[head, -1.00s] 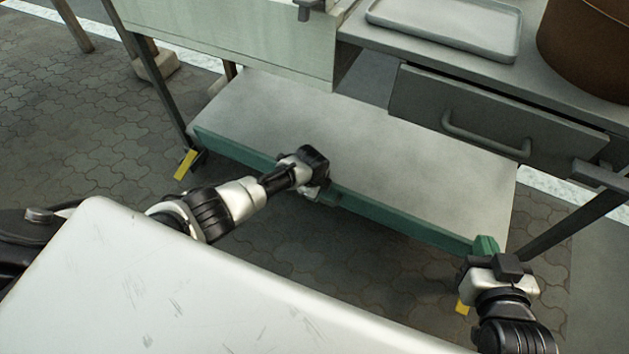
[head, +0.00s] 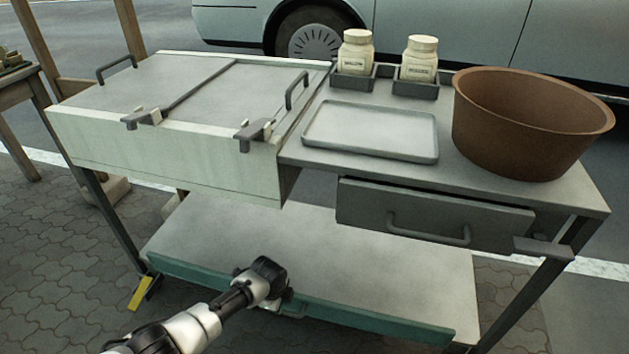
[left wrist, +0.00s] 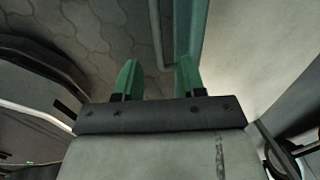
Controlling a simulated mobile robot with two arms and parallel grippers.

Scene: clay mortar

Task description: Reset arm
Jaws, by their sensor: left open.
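My left arm comes in from the bottom left in the head view. Its gripper (head: 278,290) is in front of the green front edge of the lower shelf (head: 380,260), and its fingers are mostly hidden there. In the left wrist view the two green fingers of the left gripper (left wrist: 157,78) are spread apart with nothing between them. The paving lies beyond the fingers, and the shelf's green edge (left wrist: 188,30) passes close to the right finger. I cannot tell whether they touch. My right gripper is not in view.
The workbench carries a lidded pale box (head: 160,150), a grey tray (head: 370,132), a brown tub (head: 525,130) and two white jars (head: 355,52) (head: 420,58). A drawer (head: 430,212) with a handle is below the top. A car (head: 450,30) stands behind. The lower shelf is bare.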

